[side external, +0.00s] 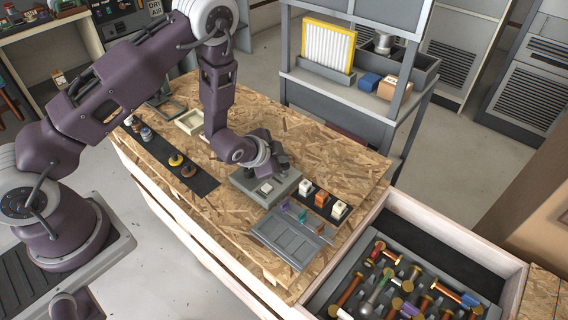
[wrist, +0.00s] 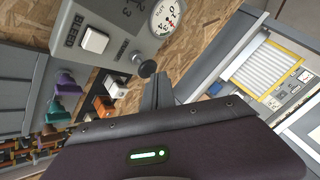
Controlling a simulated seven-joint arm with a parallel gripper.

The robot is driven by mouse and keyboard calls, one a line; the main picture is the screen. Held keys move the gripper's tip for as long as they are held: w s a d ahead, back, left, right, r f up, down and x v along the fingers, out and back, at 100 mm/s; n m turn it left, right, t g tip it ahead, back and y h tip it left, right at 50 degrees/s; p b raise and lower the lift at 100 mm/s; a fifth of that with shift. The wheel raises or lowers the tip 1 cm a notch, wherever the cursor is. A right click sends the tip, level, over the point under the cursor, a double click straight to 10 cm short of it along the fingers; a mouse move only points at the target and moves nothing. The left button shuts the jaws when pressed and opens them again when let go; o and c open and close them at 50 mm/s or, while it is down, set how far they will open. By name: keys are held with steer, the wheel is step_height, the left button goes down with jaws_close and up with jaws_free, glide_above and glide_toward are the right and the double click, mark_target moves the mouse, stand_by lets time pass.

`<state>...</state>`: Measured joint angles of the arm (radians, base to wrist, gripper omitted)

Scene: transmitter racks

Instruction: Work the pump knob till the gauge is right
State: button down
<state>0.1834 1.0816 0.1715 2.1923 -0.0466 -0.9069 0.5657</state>
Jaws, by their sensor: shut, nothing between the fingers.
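The grey pump box (side external: 262,187) sits on the chipboard bench top, with a white button on its top. In the wrist view the box face (wrist: 118,22) shows a white button (wrist: 95,40) marked BLEED, a round black pump knob (wrist: 147,68) and a white gauge (wrist: 167,17) cut off by the top edge. Some red and black gauge figures show; I cannot read the needle surely. My gripper (wrist: 155,78) is shut and empty, its fingertips close beside the knob; I cannot tell whether they touch. In the side view my gripper (side external: 276,170) is over the far part of the box, hiding knob and gauge.
A grey panel (side external: 288,238) with coloured levers lies in front of the box, and several switch blocks (side external: 321,199) stand to its right. An open drawer (side external: 452,236) of handled parts is at lower right. A dark strip (side external: 165,158) with jars and knobs lies left.

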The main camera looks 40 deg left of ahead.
steer(key=shift+f, duration=0.95)
stand_by(0.6)
steer(key=shift+r, duration=1.4)
steer(key=shift+r, duration=2.5)
steer(key=shift+r, duration=0.1)
